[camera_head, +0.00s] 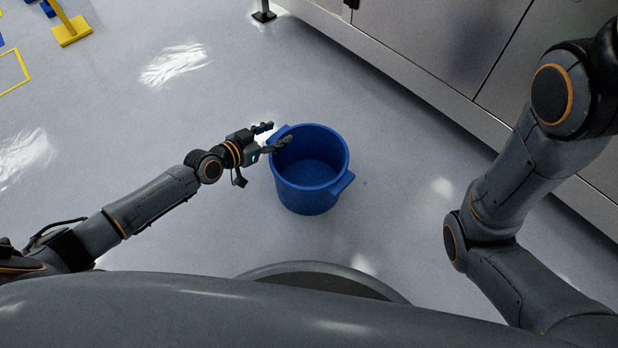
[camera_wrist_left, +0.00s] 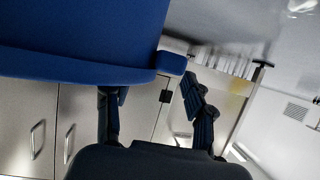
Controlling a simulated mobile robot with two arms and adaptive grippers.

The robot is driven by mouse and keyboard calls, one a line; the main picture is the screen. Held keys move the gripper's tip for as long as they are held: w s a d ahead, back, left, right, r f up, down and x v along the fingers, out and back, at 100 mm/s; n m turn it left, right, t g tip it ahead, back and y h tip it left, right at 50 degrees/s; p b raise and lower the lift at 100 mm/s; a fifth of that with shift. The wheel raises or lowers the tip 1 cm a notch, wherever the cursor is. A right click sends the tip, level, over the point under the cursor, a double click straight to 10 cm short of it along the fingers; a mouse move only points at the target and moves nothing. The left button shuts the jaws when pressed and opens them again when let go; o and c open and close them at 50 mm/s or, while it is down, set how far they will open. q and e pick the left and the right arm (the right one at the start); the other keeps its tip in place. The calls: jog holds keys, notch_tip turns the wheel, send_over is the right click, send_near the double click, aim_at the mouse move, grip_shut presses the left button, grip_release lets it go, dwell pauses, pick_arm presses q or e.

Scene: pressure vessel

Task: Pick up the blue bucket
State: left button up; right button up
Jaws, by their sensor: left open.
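The blue bucket (camera_head: 312,195) stands upright on the floor in the head view, open and empty inside, with a handle tab on its left rim and another at lower right. My left gripper (camera_head: 275,135) is open at the bucket's upper left rim, its fingers spread near the left handle tab. In the left wrist view the bucket (camera_wrist_left: 75,45) fills the upper left and its handle tab (camera_wrist_left: 172,63) shows ahead of the gap between the open fingers (camera_wrist_left: 155,112). I cannot tell whether they touch. My right gripper is out of view.
A long grey metal cabinet (camera_head: 430,45) runs along the upper right, beyond the bucket. A yellow and blue stand (camera_head: 72,30) is at the far upper left. The grey floor (camera_head: 150,130) around the bucket is clear. My right arm fills the right side.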

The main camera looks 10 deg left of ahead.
pick_arm(q)
jog(key=shift+x, duration=0.95)
jog(key=shift+c, duration=0.4)
grip_shut()
jog(key=shift+r, duration=0.1)
